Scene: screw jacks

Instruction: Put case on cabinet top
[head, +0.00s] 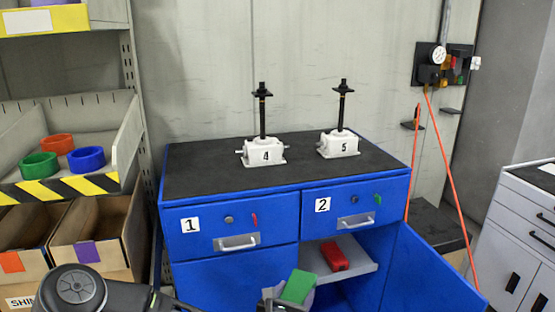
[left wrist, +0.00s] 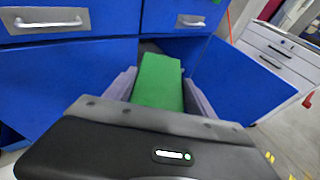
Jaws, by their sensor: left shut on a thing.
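My left gripper (head: 285,300) is at the bottom of the head view, in front of the blue cabinet (head: 225,280). It is shut on a green case (head: 298,286). In the left wrist view the green case (left wrist: 158,85) stands between the two grey fingers (left wrist: 160,100). The cabinet top (head: 210,172) is a flat black surface, above and behind the held case. A red case (head: 334,256) lies on the grey shelf inside the open compartment under drawer 2. My right gripper is not in view.
White screw jacks marked 4 (head: 265,151) and 5 (head: 339,144) stand on the cabinet top; its left and front parts are bare. The cabinet's blue door (head: 420,270) hangs open at right. A shelf with coloured rings (head: 85,160) stands at left, a white drawer unit (head: 520,225) at right.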

